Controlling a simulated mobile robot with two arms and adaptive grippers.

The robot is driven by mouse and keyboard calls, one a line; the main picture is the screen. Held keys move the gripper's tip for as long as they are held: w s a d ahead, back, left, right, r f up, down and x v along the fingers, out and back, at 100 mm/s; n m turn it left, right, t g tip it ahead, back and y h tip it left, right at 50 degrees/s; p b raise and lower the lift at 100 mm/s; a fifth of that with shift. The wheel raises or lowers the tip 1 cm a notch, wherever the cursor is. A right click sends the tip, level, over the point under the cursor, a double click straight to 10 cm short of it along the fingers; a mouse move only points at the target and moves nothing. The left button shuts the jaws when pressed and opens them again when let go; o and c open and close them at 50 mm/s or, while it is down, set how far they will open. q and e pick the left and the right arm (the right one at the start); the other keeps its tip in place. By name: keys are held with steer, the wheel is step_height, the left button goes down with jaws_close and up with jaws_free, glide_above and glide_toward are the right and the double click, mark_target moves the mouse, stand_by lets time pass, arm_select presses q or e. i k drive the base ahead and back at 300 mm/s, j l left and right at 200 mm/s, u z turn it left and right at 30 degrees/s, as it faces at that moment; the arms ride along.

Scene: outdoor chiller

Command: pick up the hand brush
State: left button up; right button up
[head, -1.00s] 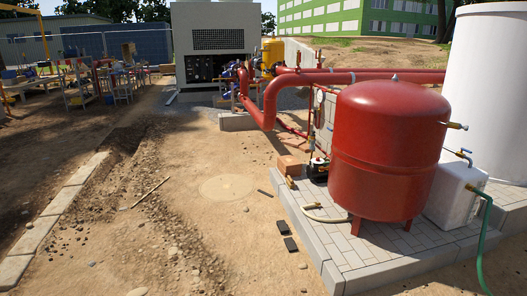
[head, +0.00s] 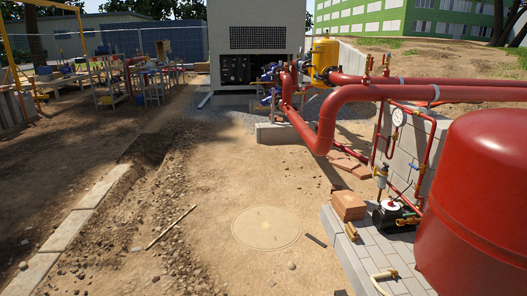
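I cannot make out a hand brush for certain in the head view. A small tan object (head: 351,231) lies by the brick-coloured block at the edge of the paved pad; it is too small to tell what it is. Far at the left back, work tables (head: 150,78) hold several small tools and items, too small to identify. Neither of my grippers shows in the head view.
A red tank (head: 475,205) and a brown block (head: 348,206) stand on the paved pad (head: 345,248) at right. Red pipes (head: 345,98) run to the grey chiller (head: 255,45). A stick (head: 170,227) lies left of the round cover (head: 266,228). Open dirt lies ahead.

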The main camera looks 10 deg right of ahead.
mark_target(351, 232)
steer(key=i+z, duration=0.1)
steer(key=i, duration=1)
steer(key=i+j+z, duration=0.15)
steer(key=i, duration=0.9)
